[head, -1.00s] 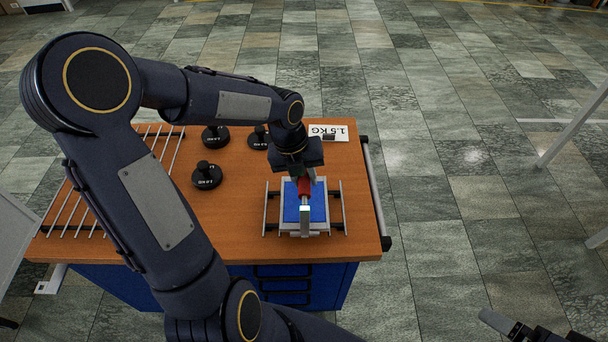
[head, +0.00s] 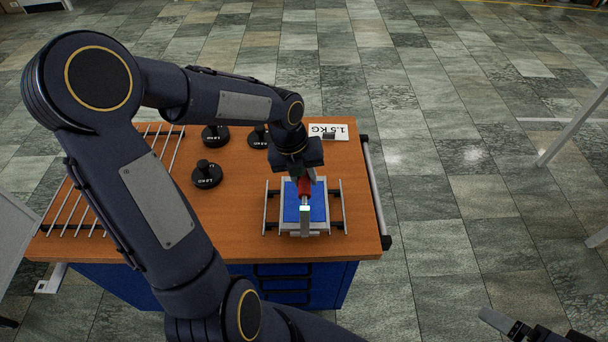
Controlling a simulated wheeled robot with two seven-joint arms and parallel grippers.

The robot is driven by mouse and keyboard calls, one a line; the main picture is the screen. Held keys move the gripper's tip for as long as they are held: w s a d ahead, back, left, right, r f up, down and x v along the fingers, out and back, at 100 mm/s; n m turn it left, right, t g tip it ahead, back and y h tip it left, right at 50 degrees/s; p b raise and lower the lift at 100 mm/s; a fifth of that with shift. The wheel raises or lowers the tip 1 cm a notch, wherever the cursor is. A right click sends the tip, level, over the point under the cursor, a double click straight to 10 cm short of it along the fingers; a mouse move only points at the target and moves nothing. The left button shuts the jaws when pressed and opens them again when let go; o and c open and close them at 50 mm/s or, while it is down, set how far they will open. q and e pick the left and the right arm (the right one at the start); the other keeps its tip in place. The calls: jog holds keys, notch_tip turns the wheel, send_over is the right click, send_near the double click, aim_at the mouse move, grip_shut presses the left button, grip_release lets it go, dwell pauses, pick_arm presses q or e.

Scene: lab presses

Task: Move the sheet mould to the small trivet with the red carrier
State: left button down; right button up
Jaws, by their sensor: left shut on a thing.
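The sheet mould (head: 318,208), a flat tray with a blue face and pale metal edges, is at the small trivet (head: 343,208), whose rods show on both sides of it. Whether the mould rests on the rods or hangs just above them I cannot tell. The red carrier (head: 304,187) stands over the mould, with a pale metal part reaching to the mould's near edge. My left gripper (head: 303,178) is shut on the red carrier from above; its fingers are partly hidden by its own body. My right gripper (head: 515,328) shows only in part at the bottom right corner.
A larger rack of metal rods (head: 77,215) lies at the table's left, partly behind my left arm. Wooden tabletop (head: 235,225) is bare left of the trivet.

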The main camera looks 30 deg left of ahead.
pick_arm(q)
jog(key=shift+f, duration=0.3)
dwell(0.4)
jog(key=shift+w+d+p+v, duration=0.1)
jog(key=shift+d+p+v, duration=0.1)
jog(key=shift+p+v, duration=0.9)
jog(key=shift+w+d+p+v, duration=0.2)
jog(key=shift+p+v, duration=0.7)
jog(key=shift+v, duration=0.35)
jog(key=shift+s, duration=0.1)
